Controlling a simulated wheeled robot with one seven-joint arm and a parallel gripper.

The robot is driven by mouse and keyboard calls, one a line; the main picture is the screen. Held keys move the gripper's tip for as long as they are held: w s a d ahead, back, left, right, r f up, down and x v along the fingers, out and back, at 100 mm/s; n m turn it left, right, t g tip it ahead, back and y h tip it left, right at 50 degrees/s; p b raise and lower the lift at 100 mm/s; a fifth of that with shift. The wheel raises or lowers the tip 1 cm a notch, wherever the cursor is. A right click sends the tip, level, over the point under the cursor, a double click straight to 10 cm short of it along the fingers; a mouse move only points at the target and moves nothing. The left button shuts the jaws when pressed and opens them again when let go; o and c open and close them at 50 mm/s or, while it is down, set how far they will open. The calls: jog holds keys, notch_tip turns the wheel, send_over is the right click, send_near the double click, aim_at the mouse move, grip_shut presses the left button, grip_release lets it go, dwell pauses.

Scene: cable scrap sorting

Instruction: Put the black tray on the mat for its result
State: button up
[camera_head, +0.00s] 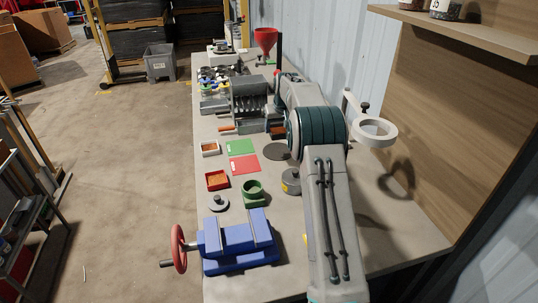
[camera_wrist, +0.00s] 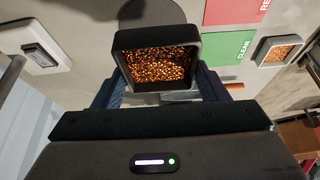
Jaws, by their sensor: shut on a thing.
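The black tray (camera_wrist: 155,37) is held between the two fingers of my gripper (camera_wrist: 160,76) in the wrist view. It is filled with copper-coloured granules. The green mat (camera_wrist: 230,48), marked CLEAN, lies on the bench to the right of the tray in that view. The red mat (camera_wrist: 232,10) lies beside it, its word cut off by the frame. In the head view the green mat (camera_head: 240,147) and red mat (camera_head: 243,164) lie side by side and look bare. My arm hides my gripper, and I cannot make out the black tray there.
A white-rimmed tray of granules (camera_head: 203,150) stands left of the green mat. A red tray (camera_head: 209,186), a green cup (camera_head: 253,195) and a blue vise (camera_head: 240,242) stand nearer. A dark round disc (camera_head: 277,152) lies right of the mats. A grey machine (camera_head: 250,100) stands behind.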

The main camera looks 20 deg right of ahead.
jog(key=p, duration=0.4)
send_over(246, 153)
jog(key=s, duration=0.1)
notch_tip(246, 153, down, 8)
jog(key=shift+s+r, duration=0.1)
jog(key=shift+r, duration=0.15)
notch_tip(246, 153, down, 4)
jog(key=shift+r+p, duration=0.1)
jog(key=shift+p, duration=0.35)
jog(key=shift+f+b, duration=0.25)
jog(key=shift+b, duration=0.05)
jog(key=o, duration=1.3)
jog(key=shift+r, duration=0.1)
jog(key=shift+r, duration=0.1)
